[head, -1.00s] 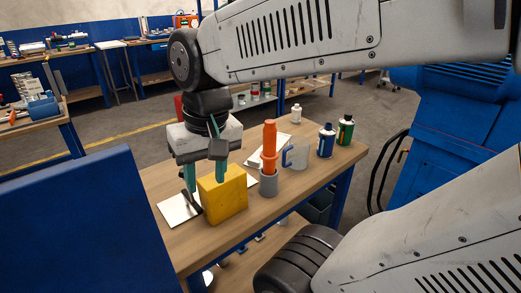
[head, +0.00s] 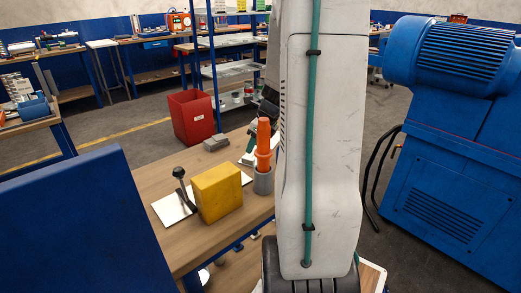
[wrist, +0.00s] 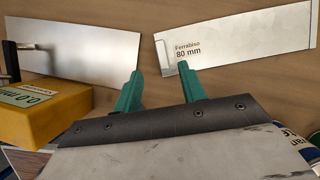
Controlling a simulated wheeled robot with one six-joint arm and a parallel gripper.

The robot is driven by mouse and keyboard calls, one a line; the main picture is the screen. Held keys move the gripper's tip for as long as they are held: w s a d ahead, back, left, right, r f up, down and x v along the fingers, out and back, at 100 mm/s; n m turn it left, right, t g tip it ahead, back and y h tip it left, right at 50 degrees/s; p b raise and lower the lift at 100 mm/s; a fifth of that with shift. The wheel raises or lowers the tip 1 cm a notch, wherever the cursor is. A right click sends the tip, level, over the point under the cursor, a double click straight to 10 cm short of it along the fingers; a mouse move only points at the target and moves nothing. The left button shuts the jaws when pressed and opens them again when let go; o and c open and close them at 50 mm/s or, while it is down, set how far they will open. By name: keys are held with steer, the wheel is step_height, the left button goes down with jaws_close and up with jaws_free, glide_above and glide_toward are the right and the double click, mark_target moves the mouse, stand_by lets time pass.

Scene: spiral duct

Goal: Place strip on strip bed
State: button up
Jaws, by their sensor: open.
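A bare shiny metal plate (head: 172,208) lies on the wooden bench, with a dark knobbed lever (head: 181,184) standing at it. The plate also shows at upper left in the wrist view (wrist: 80,52). A pale flat strip printed "Ferrabiso 80 mm" (wrist: 250,45) lies apart from it, to its right. I cannot tell for sure which is the bed. My gripper (wrist: 158,70) is open and empty, its teal fingers near the printed strip's left end. In the head view my arm mostly hides the gripper, with a little teal showing (head: 249,150).
A yellow block (head: 217,192) stands beside the plate, close to my gripper's left in the wrist view. An orange-handled tool stands in a grey cup (head: 263,181). A grey block (head: 216,143) lies at the bench's back. My arm hides the bench's right side.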

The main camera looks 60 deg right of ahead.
mark_target(248, 158)
steer(key=x, duration=0.7)
steer(key=shift+s+d, duration=0.1)
steer(key=shift+d, duration=0.1)
jaws_close()
